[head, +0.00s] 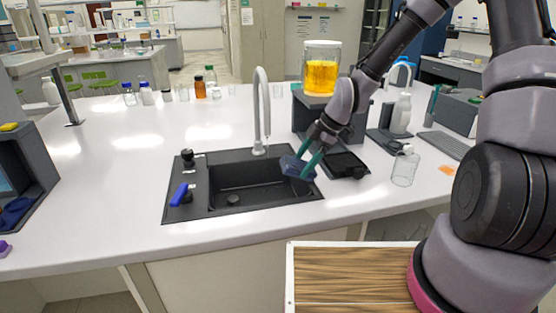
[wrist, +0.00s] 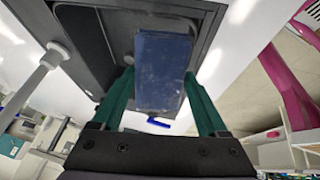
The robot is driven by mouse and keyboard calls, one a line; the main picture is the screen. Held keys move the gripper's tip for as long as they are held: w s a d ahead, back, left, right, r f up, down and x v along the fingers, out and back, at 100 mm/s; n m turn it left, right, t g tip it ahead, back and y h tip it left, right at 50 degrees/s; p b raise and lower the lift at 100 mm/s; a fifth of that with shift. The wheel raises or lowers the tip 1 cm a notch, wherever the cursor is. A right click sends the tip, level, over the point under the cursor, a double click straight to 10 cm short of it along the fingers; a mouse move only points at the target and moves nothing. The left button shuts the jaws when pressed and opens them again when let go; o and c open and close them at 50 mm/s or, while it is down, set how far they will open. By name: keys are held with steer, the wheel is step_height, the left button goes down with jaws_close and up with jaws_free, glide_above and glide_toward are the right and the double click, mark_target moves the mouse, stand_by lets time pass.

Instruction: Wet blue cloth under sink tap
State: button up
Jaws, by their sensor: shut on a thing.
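My gripper (head: 307,163) is shut on the blue cloth (head: 292,167), a dark blue folded block. In the wrist view the cloth (wrist: 160,70) sits between the two green fingers. The cloth is above the right edge of the black sink (head: 240,184), right of the tap. The tall grey tap (head: 261,110) stands at the sink's back edge with its spout over the basin. No water shows from it. A blue lever (head: 180,194) and a black knob (head: 187,158) are on the sink's left deck.
A jar of yellow liquid (head: 321,70) stands on a dark rig behind my gripper. Several bottles line the back left. The counter left of the sink is mostly clear.

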steer(key=shift+s+d+r, duration=1.55)
steer(key=shift+r, duration=0.25)
